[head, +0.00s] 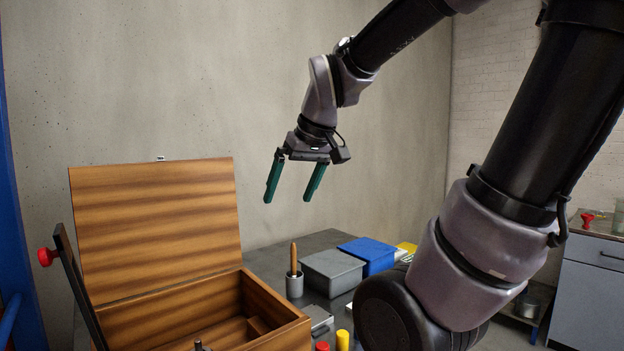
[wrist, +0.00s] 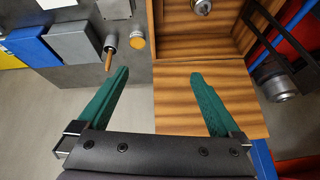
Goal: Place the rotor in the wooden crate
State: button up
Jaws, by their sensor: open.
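The wooden crate (head: 285,322) stands at the lower left of the head view with its lid (head: 155,228) open. In the wrist view the crate (wrist: 174,22) is at the top, with the lid (wrist: 172,98) below it. A round metal part, apparently the rotor (wrist: 210,5), sits inside the crate at the top edge of the wrist view. A small dark tip shows in the crate in the head view; most of it is cut off. My gripper (head: 288,197) is open and empty, raised above and right of the lid's top edge. Its green fingers also show in the wrist view (wrist: 160,76).
A cup (head: 294,287) with a wooden-handled tool, a grey box (head: 333,270) and a blue box (head: 368,254) stand on the dark table right of the crate. A dark bar with a red knob (head: 46,257) rises left of it. A metal cylinder (wrist: 279,86) lies right of the lid.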

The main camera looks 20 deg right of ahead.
jog(key=s+d+r+m+t, duration=0.1)
jog(key=s+d+r+m, duration=0.1)
jog(key=m, duration=0.4)
jog(key=s+r, duration=0.1)
jog(key=s, duration=0.1)
jog(key=shift+s+d+t, duration=0.25)
jog(key=shift+s+t, duration=0.15)
